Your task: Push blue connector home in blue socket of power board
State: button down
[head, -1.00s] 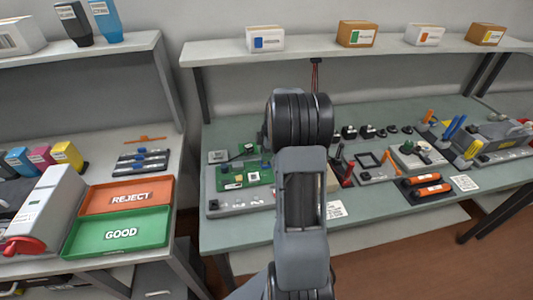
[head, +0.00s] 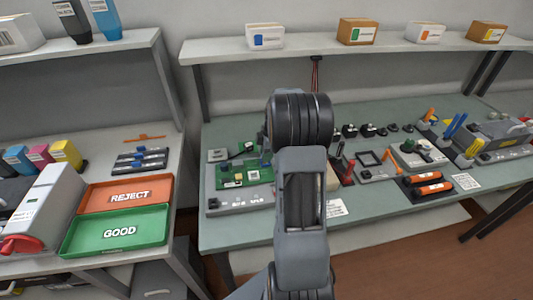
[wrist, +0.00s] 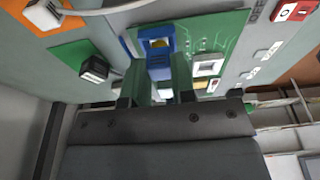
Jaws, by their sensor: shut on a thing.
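The green power board (head: 232,178) lies in a grey fixture on the bench, left of my arm in the head view. It also shows in the wrist view (wrist: 208,40). In the wrist view the blue socket (wrist: 130,43) stands at the board's edge. The blue connector (wrist: 159,66) is between my gripper's fingers (wrist: 159,82), which are shut on it. The connector lines up with the socket and appears to touch it. I cannot tell how deep it sits.
A black plug (wrist: 95,68) stands on a green patch beside the board, with a white-and-orange part above it. A red switch (wrist: 292,11) is at the upper right. Red tools (head: 348,172) and fixtures stand right of my arm. Reject (head: 128,195) and good (head: 115,232) trays lie left.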

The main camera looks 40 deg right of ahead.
jog(key=shift+f, duration=0.35)
jog(key=c, duration=0.9)
grip_release()
jog(key=shift+o, duration=0.2)
jog(key=shift+r, duration=0.15)
notch_tip(320, 180, up, 13)
jog(key=s+d, duration=0.1)
jog(key=d, duration=0.1)
jog(key=shift+d+r+b, duration=0.15)
jog(key=shift+d+b, duration=0.15)
jog(key=shift+b, duration=0.05)
jog(key=shift+s, duration=0.1)
